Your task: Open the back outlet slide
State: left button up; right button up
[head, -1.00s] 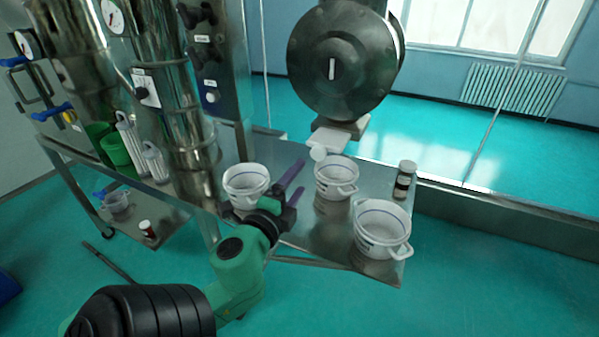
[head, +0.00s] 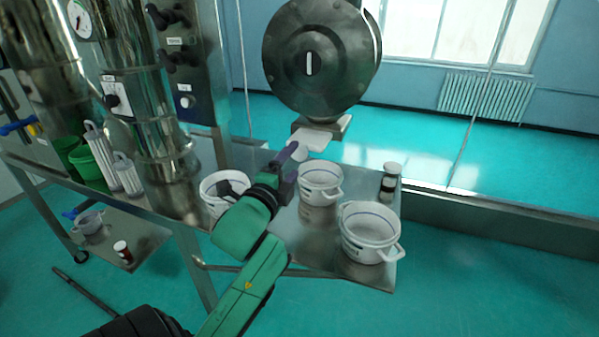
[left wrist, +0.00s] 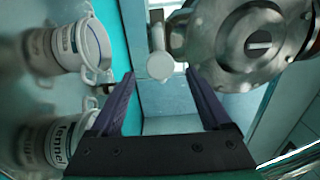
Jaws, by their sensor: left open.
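A white slide plate (head: 318,139) sticks out under the dark round sieve housing (head: 318,58), with a pale round knob (head: 301,153) at its near end. In the left wrist view the white knob (left wrist: 160,66) shows at the top centre, in the gap between the fingertips, and the round metal housing (left wrist: 250,45) is at the right. My left gripper (head: 289,158) has purple fingers close to the knob and partly in line with it. It is open and empty; I cannot tell the exact distance to the knob. My right gripper is not in view.
White pots stand on the metal table (head: 320,247): one behind my arm (head: 213,183), one in the middle (head: 321,184), one at the right (head: 367,235). A small jar (head: 390,181) stands at the right edge. Steel columns (head: 150,90) rise at the left.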

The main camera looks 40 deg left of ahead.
aim_at(298, 154)
pick_arm(q)
jog(key=p+x, duration=0.1)
jog(key=x, duration=0.4)
jog(key=shift+a+r+p, duration=0.1)
jog(key=shift+r+p, duration=0.05)
jog(key=shift+p, duration=0.2)
jog(key=shift+w+a, duration=0.1)
jog(key=shift+w, duration=0.05)
grip_shut()
jog(key=shift+s+d, duration=0.2)
jog(key=shift+s, duration=0.25)
grip_release()
